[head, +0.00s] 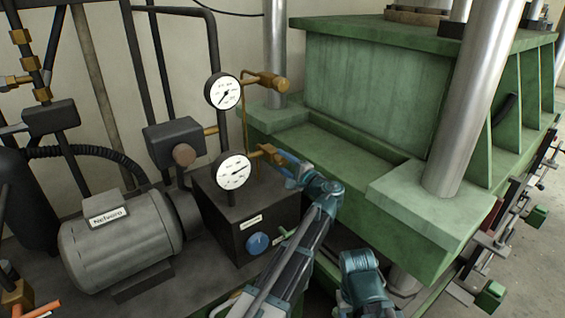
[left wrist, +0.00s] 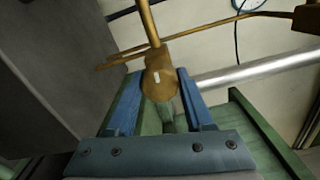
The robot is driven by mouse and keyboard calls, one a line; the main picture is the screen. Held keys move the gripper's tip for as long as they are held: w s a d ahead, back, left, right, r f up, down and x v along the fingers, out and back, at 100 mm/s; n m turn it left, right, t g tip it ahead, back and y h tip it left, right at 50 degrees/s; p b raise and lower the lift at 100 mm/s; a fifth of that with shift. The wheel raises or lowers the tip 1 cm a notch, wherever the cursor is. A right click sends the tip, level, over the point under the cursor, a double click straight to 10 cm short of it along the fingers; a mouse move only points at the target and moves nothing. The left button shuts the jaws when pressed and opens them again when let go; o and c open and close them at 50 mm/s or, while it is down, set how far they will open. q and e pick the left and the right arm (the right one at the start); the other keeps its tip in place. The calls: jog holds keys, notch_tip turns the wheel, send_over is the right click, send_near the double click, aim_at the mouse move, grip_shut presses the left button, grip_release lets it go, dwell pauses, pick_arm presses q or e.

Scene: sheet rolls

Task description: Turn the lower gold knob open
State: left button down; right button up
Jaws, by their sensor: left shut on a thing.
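The lower gold knob (head: 269,152) sits beside the lower white gauge (head: 234,171) in the head view. My left gripper (head: 284,162) reaches it from the right and is shut on it. In the left wrist view the knob (left wrist: 160,76) shows between the two blue fingers, with a small white mark on its face. The fingers partly hide the knob in the head view. The turn angle of the knob is hard to tell. My right gripper is not visible.
An upper gold knob (head: 270,82) and upper gauge (head: 223,91) stand above. A dark box with a blue dial (head: 258,243) is below. A green press (head: 375,95) fills the right, and a grey motor (head: 118,238) stands at left. Thin gold pipes (left wrist: 190,28) run close to the knob.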

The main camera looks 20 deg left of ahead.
pick_arm(q)
jog(key=shift+f+n, duration=0.1)
jog(key=shift+n, duration=0.5)
jog(key=shift+c, duration=1.4)
grip_release()
jog(key=shift+s, duration=0.1)
